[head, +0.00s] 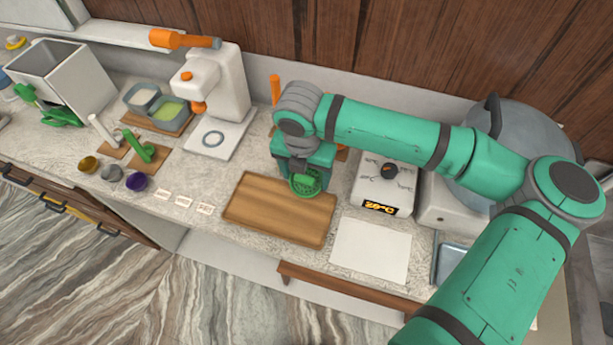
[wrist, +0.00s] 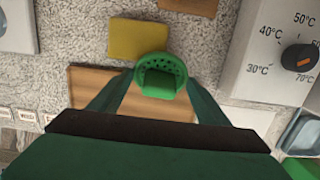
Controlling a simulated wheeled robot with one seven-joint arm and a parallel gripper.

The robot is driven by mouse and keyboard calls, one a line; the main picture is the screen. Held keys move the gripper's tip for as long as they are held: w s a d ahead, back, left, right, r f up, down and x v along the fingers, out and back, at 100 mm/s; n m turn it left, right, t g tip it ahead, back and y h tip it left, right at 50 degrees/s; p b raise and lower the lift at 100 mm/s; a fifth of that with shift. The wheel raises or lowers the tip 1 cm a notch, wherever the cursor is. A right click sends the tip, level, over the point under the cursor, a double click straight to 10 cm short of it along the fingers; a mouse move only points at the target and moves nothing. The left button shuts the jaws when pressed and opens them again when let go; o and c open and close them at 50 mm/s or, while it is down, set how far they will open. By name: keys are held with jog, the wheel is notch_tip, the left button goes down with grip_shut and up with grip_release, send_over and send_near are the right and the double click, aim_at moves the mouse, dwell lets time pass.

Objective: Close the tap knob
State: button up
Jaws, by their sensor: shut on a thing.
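My gripper (head: 303,172) is over the counter, just behind the wooden board, pointing down. It is shut on a green perforated round piece (wrist: 163,72), which also shows below the fingers in the head view (head: 307,183). The gripper is well to the right of the white dispenser (head: 222,85), which has an orange knob (head: 187,76) on its body and an orange spout-like part (head: 198,107). I cannot tell which part is the tap knob.
A wooden board (head: 270,225) and white sheet (head: 370,250) lie at the counter's front. A white heater (head: 382,188) with an orange-marked dial (wrist: 299,58) stands right of my gripper. Small bowls (head: 111,172) and cards stand left. A large grey pot (head: 530,125) is behind my arm.

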jog(key=shift+r, duration=0.6)
jog(key=s+d+r, duration=0.9)
jog(key=s+r, duration=0.1)
jog(key=r, duration=0.1)
jog(key=shift+s+r, duration=0.35)
jog(key=shift+r, duration=0.05)
